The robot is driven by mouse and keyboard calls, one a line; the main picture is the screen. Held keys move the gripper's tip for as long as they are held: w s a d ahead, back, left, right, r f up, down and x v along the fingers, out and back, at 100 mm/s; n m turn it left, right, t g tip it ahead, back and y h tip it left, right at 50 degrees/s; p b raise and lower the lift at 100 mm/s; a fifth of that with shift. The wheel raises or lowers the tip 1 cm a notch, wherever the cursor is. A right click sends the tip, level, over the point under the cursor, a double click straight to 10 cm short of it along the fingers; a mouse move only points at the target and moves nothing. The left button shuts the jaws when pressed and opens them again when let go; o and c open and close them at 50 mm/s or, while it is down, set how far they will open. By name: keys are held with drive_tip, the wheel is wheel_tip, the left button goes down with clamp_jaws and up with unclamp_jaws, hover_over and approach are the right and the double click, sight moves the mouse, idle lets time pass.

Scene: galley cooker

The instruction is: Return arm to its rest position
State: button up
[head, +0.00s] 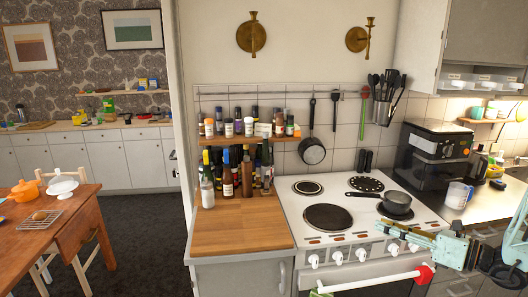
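My arm reaches in from the right edge, in front of the cooker's right side and the right counter. Its end, my gripper (408,234), is pale blue and grey and points left above the front edge of the cooker (292,228). The fingers are small and seen edge-on, so I cannot tell whether they are open or shut. I see nothing clearly held. Dark arm parts sit low at the right edge, and part of the arm is cut off by the frame.
A dark saucepan (396,203) stands on the right front burner. The oven handle carries a red item (424,275) close below my arm. The wooden board (240,228) is bare in front of the bottles.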

drive_tip(key=s+a+r+n+g, duration=0.5)
drive_tip(key=s+a+r+n, duration=0.3)
drive_tip(key=a, duration=0.4)
drive_tip(key=s+a+r+n+g, duration=0.5)
drive_tip(key=s+a+r, duration=0.1)
drive_tip(key=s+a, duration=0.45)
drive_tip(key=s+a+r+n+g+h, duration=0.1)
drive_tip(key=s+a+n+h, duration=0.15)
drive_tip(key=s, duration=0.35)
drive_tip(key=s+a+r+n+g+h, duration=0.1)
drive_tip(key=s+a+n, duration=0.1)
drive_tip(key=s+n, duration=0.3)
drive_tip(key=s+d+r+n+t+h, duration=0.2)
drive_tip(key=s+d+n+h, duration=0.1)
drive_tip(key=s, duration=0.5)
drive_tip(key=s+d+r+n+t+h, duration=0.2)
drive_tip(key=s+d+r+n+h, duration=0.1)
drive_tip(key=s+n, duration=0.4)
drive_tip(key=shift+s+d+r+n+h, duration=0.35)
drive_tip(key=shift+s+d+h, duration=0.2)
drive_tip(key=shift+s+h, duration=0.6)
